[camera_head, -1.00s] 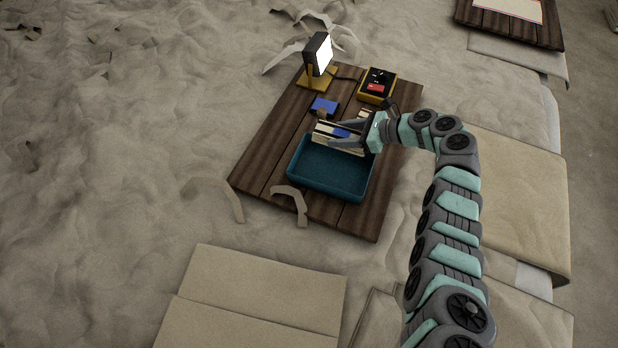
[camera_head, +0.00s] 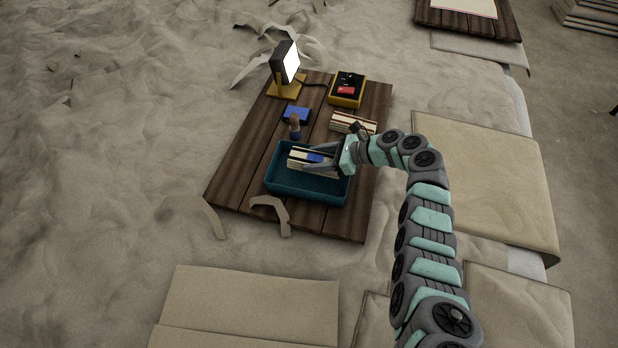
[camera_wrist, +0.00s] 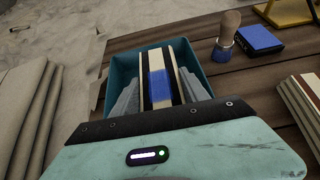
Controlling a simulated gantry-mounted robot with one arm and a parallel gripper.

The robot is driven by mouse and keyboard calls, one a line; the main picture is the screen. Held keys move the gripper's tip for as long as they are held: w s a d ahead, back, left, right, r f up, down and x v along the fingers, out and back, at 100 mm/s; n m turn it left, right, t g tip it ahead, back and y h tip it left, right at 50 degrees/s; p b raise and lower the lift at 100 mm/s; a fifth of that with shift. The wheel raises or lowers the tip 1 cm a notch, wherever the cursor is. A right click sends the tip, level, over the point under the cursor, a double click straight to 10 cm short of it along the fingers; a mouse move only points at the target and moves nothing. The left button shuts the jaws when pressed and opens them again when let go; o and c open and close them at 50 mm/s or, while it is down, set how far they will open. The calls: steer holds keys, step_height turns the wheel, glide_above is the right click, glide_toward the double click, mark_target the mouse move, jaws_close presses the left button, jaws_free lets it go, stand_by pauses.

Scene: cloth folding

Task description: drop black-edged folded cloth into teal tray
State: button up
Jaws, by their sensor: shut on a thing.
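The folded cloth is cream with black edges and a blue band; it shows in the head view (camera_head: 300,157) and in the wrist view (camera_wrist: 145,72). My gripper (camera_head: 312,163) is shut on it, with a grey finger on each side in the wrist view (camera_wrist: 160,95). The teal tray (camera_head: 300,189) stands on the wooden table below. The cloth is over the back part of the tray's opening, and in the wrist view the tray walls (camera_wrist: 122,68) show around it. I cannot tell whether the cloth touches the tray floor.
Another striped folded stack (camera_head: 352,123) lies on the wooden table (camera_head: 240,165) behind the tray. A brush (camera_head: 295,127) and a blue block (camera_head: 296,114) stand close behind the tray. A lamp (camera_head: 284,62) and a yellow box (camera_head: 346,90) are farther back.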

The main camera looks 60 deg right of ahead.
steer(key=o, duration=1.7)
steer(key=shift+c, duration=0.2)
steer(key=b+v, duration=0.1)
steer(key=v, duration=0.9)
steer(key=shift+s+r, duration=0.2)
steer(key=shift+s, duration=0.1)
